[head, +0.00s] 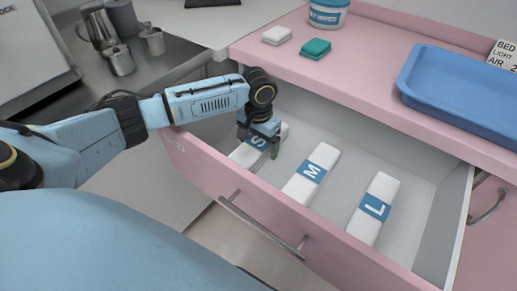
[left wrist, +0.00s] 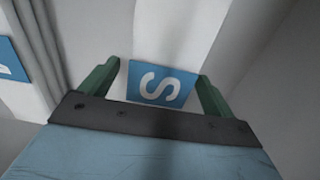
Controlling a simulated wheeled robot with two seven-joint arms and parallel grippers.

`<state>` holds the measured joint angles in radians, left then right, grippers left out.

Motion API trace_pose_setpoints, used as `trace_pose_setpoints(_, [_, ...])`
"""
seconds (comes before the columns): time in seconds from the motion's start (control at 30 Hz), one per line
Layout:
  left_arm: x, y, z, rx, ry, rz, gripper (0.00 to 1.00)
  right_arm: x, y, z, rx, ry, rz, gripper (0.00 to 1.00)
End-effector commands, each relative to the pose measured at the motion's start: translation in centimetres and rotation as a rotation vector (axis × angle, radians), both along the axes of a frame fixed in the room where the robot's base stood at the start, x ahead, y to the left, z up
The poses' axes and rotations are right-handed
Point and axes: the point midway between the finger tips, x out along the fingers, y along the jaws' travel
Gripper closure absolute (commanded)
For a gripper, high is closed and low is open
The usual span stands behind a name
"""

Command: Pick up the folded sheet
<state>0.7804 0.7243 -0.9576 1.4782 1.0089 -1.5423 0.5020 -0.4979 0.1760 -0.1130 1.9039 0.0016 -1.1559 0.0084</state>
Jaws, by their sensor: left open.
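Three folded white sheets lie side by side in an open drawer, each with a blue band. The S sheet (head: 245,155) is at the left, the M sheet (head: 299,187) in the middle and the L sheet (head: 382,191) at the right. My left gripper (head: 260,148) is open over the S sheet and hides part of it. In the left wrist view, the green fingertips (left wrist: 156,88) stand on either side of the S band (left wrist: 161,85). I cannot tell whether they touch the sheet. My right gripper is not in view.
The pink drawer (head: 215,180) has raised walls and a front handle (head: 262,228). On the pink top stand a blue tray (head: 470,93), a white and a green folded cloth (head: 315,48), and a tub (head: 327,15). Metal jugs (head: 119,60) stand at the left.

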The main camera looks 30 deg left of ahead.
Motion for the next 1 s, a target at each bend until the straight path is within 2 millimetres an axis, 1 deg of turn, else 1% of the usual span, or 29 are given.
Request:
trace_pose_setpoints(0.23, [0.01, -0.02, -0.04, 0.0, 0.0, 0.0, 0.11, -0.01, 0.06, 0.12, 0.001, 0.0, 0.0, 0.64])
trace_pose_setpoints(0.6, [0.02, -0.02, -0.02, 0.0, -0.001, 0.0, 0.59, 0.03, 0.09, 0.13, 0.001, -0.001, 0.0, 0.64])
trace_pose_setpoints(0.67, [0.05, -0.02, 0.03, -0.001, -0.002, 0.0, 0.65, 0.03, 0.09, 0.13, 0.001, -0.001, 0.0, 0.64])
trace_pose_setpoints(0.87, [0.06, -0.02, 0.05, -0.001, -0.002, 0.0, 0.65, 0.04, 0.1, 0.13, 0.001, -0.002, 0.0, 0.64])
trace_pose_setpoints(1.0, [0.07, -0.02, 0.4, -0.001, -0.003, 0.0, 0.65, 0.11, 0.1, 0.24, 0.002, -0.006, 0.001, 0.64])
